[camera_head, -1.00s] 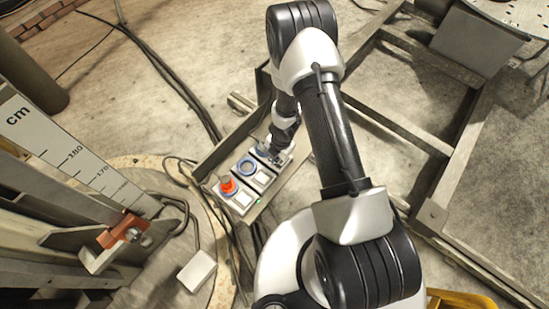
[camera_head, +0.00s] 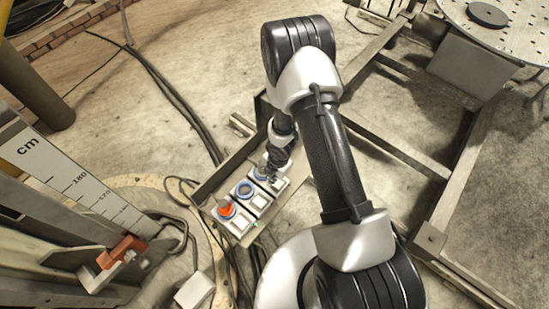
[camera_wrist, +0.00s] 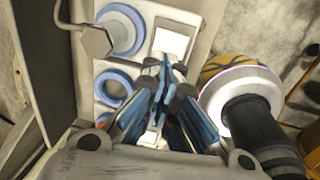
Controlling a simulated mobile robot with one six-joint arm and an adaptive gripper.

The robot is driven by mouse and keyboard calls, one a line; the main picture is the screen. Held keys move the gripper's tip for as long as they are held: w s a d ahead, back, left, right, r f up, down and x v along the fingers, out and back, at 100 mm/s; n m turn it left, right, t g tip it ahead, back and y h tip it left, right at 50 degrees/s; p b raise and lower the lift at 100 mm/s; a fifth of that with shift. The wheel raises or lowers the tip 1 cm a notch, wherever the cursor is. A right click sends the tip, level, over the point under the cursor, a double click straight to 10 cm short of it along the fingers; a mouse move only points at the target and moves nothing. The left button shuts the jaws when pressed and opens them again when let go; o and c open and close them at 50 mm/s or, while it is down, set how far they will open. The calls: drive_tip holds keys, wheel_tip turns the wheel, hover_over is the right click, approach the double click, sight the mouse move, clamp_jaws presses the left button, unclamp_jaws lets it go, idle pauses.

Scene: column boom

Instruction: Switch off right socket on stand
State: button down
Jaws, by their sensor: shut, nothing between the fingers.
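The stand carries a tilted panel (camera_head: 216,188) with a row of socket units, each with a round socket and a white square switch. The left socket holds an orange-red plug (camera_head: 227,209). The middle socket (camera_head: 245,189) has a blue ring and is empty. The right socket (camera_wrist: 120,30) is at the top in the wrist view, with its white switch (camera_wrist: 170,40) beside it. My gripper (camera_wrist: 168,68) is shut and empty, its tips close to that switch; I cannot tell whether they touch. In the head view my gripper (camera_head: 271,174) partly hides the right unit.
A metal frame (camera_head: 445,200) lies on the floor to the right, with a perforated round table (camera_head: 500,25) behind it. A marked ruler column (camera_head: 70,185) stands at the left. Cables (camera_head: 170,85) run along the floor behind the panel.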

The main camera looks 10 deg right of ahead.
wheel_tip(320, 180, up, 9)
drive_tip(key=p, duration=0.7)
drive_tip(key=shift+w+a, duration=0.4)
drive_tip(key=shift+f, duration=0.1)
